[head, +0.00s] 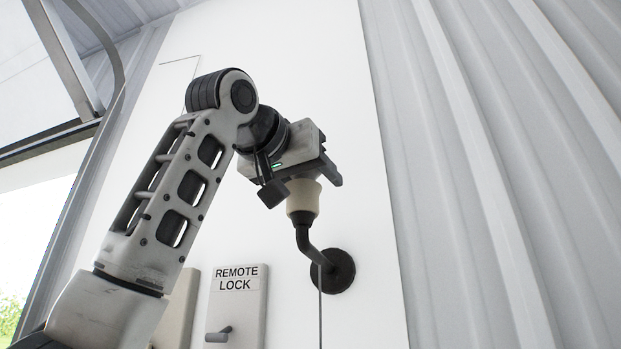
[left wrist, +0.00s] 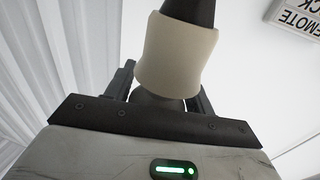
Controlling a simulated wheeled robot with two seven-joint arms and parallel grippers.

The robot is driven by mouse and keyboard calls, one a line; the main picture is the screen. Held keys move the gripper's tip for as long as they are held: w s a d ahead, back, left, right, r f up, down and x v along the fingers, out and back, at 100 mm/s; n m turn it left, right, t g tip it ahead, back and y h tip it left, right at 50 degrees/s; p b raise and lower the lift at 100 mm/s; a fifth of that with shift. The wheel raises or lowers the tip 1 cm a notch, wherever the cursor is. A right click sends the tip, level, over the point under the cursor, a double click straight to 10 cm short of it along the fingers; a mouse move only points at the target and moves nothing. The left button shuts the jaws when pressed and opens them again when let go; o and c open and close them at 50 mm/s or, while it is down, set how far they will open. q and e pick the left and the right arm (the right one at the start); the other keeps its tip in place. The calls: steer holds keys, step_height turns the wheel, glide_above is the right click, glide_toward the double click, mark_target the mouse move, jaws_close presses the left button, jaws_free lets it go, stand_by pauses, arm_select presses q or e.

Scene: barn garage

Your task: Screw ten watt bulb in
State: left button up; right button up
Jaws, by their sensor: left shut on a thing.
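A cream lamp socket (head: 303,195) sits on a curved dark wall bracket (head: 312,245), its open end facing up. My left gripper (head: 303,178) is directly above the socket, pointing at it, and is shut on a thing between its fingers. In the left wrist view, the socket (left wrist: 177,52) stands just past the fingers (left wrist: 160,90). A small greyish rounded part, likely the bulb (left wrist: 158,99), shows between the fingers against the socket's rim. Most of it is hidden by the gripper, so I cannot tell how deep it sits. My right gripper is not in view.
A "REMOTE LOCK" box (head: 237,305) with a small lever is on the white wall, left of the bracket's round base (head: 333,271). Corrugated metal wall (head: 490,170) runs along the right. The white wall around the socket is clear.

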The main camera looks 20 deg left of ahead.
arm_select(q)
steer(key=shift+h, duration=0.3)
steer(key=m+g+h+p, duration=0.1)
steer(key=m+h, duration=0.2)
steer(key=shift+w+g+h+p, duration=0.1)
steer(key=shift+g+h+p, duration=0.2)
steer(key=shift+h, duration=0.1)
steer(key=shift+m+g+h+p, duration=1.05)
steer(key=shift+m+g+h, duration=0.35)
steer(key=shift+h, duration=0.5)
steer(key=shift+r+m+g+h+p, duration=0.15)
steer(key=shift+m+g+h+p, duration=1.15)
steer(key=shift+p, duration=0.1)
steer(key=shift+m+g+h, duration=0.5)
steer(key=shift+g, duration=0.3)
steer(key=m+g+h, duration=0.1)
steer(key=m+g, duration=0.1)
steer(key=g, duration=0.1)
steer(key=shift+m+h, duration=0.3)
steer(key=shift+f, duration=0.2)
